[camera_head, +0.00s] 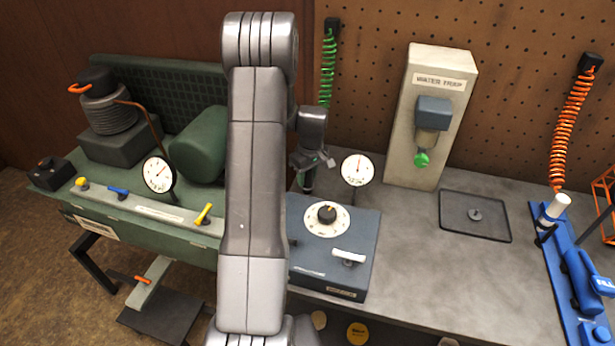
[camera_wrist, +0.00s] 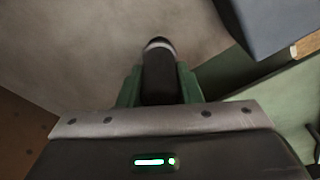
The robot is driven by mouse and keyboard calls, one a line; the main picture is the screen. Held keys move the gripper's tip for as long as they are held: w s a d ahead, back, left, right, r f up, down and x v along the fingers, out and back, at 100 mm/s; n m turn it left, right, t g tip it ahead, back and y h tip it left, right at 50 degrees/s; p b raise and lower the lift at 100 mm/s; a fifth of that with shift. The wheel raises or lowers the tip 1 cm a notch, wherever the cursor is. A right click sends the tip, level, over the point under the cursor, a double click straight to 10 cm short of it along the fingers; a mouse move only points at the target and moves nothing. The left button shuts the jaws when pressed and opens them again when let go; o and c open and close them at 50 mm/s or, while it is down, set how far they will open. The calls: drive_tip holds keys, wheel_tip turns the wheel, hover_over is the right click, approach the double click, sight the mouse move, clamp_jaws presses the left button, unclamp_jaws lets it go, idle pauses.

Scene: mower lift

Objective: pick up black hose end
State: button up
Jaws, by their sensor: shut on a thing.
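In the wrist view, my gripper (camera_wrist: 160,85) is shut on the black hose end (camera_wrist: 160,72), a dark cylinder with a pale band near its tip. Its two green fingers press on either side of it, and the tip sticks out beyond them. In the head view, my gripper (camera_head: 307,165) is small and partly hidden by my arm, just behind the blue-grey box. The hose end cannot be told apart clearly there. A green coiled hose (camera_head: 327,70) hangs from the pegboard and runs down behind my wrist.
The blue-grey box (camera_head: 340,265) has a dial, a gauge (camera_head: 357,169) and a white lever. A water trap (camera_head: 430,120) and a black tray (camera_head: 475,215) stand to the right. An orange coiled hose (camera_head: 570,120) hangs at far right. A green machine (camera_head: 130,220) is at left.

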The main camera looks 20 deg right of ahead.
drive_tip(key=shift+r, duration=0.1)
wheel_tip(320, 180, up, 9)
drive_tip(key=shift+r+b, duration=0.1)
drive_tip(key=shift+b, duration=0.75)
drive_tip(key=shift+r, duration=0.3)
